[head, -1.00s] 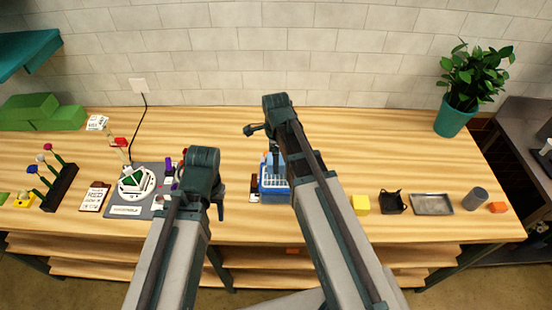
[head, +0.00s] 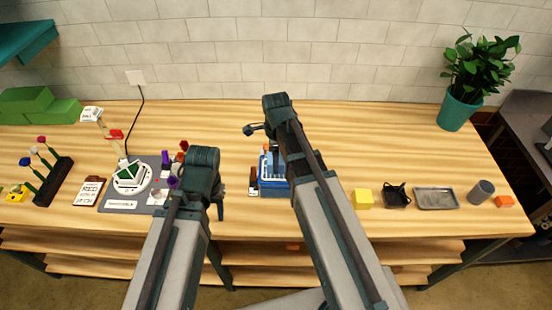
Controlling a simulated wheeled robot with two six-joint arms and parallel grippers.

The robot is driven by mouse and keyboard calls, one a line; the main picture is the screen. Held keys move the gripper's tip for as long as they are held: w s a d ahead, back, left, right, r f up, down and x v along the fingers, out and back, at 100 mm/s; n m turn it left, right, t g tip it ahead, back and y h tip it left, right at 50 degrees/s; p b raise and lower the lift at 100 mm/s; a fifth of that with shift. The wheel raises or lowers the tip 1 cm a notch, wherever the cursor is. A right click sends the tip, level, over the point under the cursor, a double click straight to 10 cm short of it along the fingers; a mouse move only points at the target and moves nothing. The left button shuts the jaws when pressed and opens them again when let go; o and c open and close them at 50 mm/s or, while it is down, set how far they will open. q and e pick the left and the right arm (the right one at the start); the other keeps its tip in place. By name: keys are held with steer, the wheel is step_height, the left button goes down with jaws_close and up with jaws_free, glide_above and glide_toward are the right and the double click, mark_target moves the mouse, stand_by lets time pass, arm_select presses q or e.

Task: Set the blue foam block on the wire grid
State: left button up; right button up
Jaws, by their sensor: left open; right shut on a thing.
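A blue crate-like thing (head: 273,188) with pale bars stands at the middle of the table's front. I cannot tell if the foam block is part of this blue patch or hidden. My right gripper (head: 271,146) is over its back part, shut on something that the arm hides. My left gripper (head: 219,206) is open, left of the blue thing and beside the grey mat; its fingers are mostly hidden. A small black wire-like holder (head: 397,196) stands to the right; I cannot make out a wire grid for certain.
On the left are a grey mat (head: 120,205) with a white round stand (head: 132,178), a label card (head: 89,192) and a dark flower rack (head: 54,183). On the right are a yellow block (head: 362,198), a metal tray (head: 436,199) and a grey cylinder (head: 481,191). The back middle is clear.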

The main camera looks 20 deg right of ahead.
steer(key=shift+f, duration=0.1)
stand_by(0.4)
stand_by(0.3)
steer(key=o, duration=1.3)
steer(key=shift+r+p, duration=3.45)
steer(key=shift+r, duration=0.15)
